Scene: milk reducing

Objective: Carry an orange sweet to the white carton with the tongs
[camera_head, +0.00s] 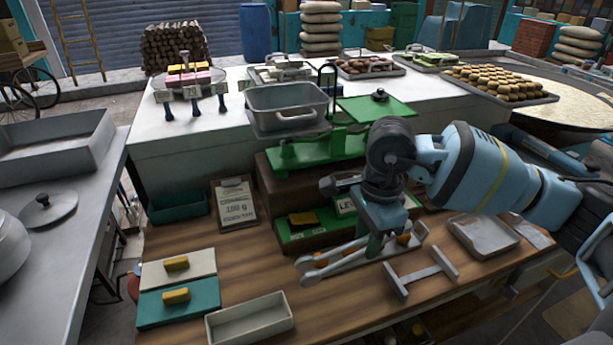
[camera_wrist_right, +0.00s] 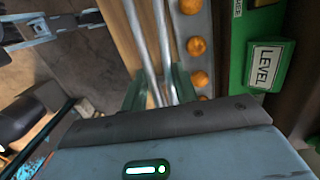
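My right gripper (camera_head: 378,248) points down at the front table. It is shut on the metal tongs (camera_head: 345,259), whose two arms run left from it. In the right wrist view, the tongs (camera_wrist_right: 150,45) lie between the green fingers of the gripper (camera_wrist_right: 160,92). Orange sweets (camera_wrist_right: 196,46) sit in a row on a grey tray (camera_wrist_right: 193,20) beside the tongs, apart from the tips as far as I can see. One sweet (camera_head: 404,238) shows behind the gripper in the head view. An open whitish carton (camera_head: 250,334) stands at the front left. My left gripper is not in view.
An empty metal stand (camera_head: 421,273) is right of the tongs. A green scale (camera_head: 310,153) and a LEVEL sign (camera_wrist_right: 264,67) are behind. White and teal boards (camera_head: 205,262) with yellow blocks lie left. A shallow grey tray (camera_head: 483,237) is farther right.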

